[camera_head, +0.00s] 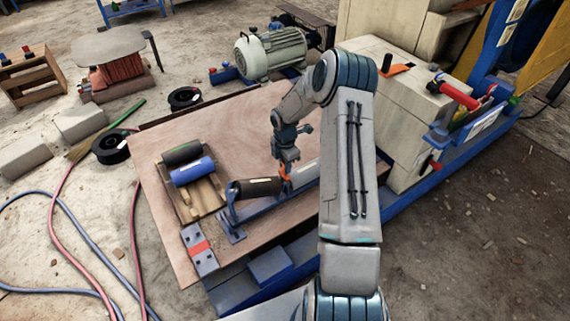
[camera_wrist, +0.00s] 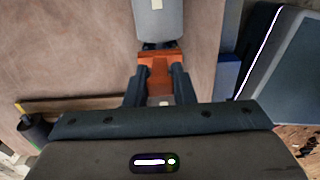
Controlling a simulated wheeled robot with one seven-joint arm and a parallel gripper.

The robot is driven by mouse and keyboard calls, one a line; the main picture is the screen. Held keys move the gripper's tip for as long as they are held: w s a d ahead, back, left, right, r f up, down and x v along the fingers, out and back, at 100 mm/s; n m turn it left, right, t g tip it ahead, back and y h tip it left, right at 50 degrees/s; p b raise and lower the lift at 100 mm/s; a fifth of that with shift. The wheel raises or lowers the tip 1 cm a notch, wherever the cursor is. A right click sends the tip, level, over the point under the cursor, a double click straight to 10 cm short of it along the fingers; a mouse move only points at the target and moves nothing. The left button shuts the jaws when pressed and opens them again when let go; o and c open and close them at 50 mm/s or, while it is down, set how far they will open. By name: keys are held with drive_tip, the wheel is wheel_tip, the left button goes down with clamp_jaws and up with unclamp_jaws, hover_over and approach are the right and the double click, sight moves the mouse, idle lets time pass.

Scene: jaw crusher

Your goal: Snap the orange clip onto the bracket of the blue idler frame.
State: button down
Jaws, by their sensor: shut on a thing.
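The orange clip (camera_wrist: 158,70) is between the two fingers of my gripper (camera_wrist: 160,86) in the wrist view, which are shut on it. A grey roller (camera_wrist: 158,22) lies just beyond the clip, with a dark bracket part between them. In the head view, my gripper (camera_head: 287,160) points down over the blue idler frame (camera_head: 262,209), and a little orange of the clip (camera_head: 286,174) shows below it. The clip is between a black roller (camera_head: 255,188) and the grey roller (camera_head: 304,173). Whether it touches or sits on the bracket cannot be told.
A wooden rack (camera_head: 195,198) with black and blue rollers stands left on the wooden board (camera_head: 232,126). A grey plate with a red band (camera_head: 199,250) lies at the board's front left. A beige block with a red-handled tool (camera_head: 455,96) stands right. My arm hides the frame's right end.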

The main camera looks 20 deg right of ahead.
drive_tip(key=shift+f+b, duration=0.7)
drive_tip(key=shift+f, duration=0.65)
drive_tip(key=shift+r, duration=0.15)
drive_tip(key=shift+r+p, duration=0.8)
drive_tip(key=shift+r, duration=0.15)
idle(1.5)
drive_tip(key=shift+f+b, duration=0.35)
drive_tip(key=shift+f, duration=0.7)
drive_tip(key=c, duration=1.1)
unclamp_jaws()
drive_tip(key=shift+c, duration=0.2)
wheel_tip(320, 180, up, 14)
drive_tip(key=p, duration=0.3)
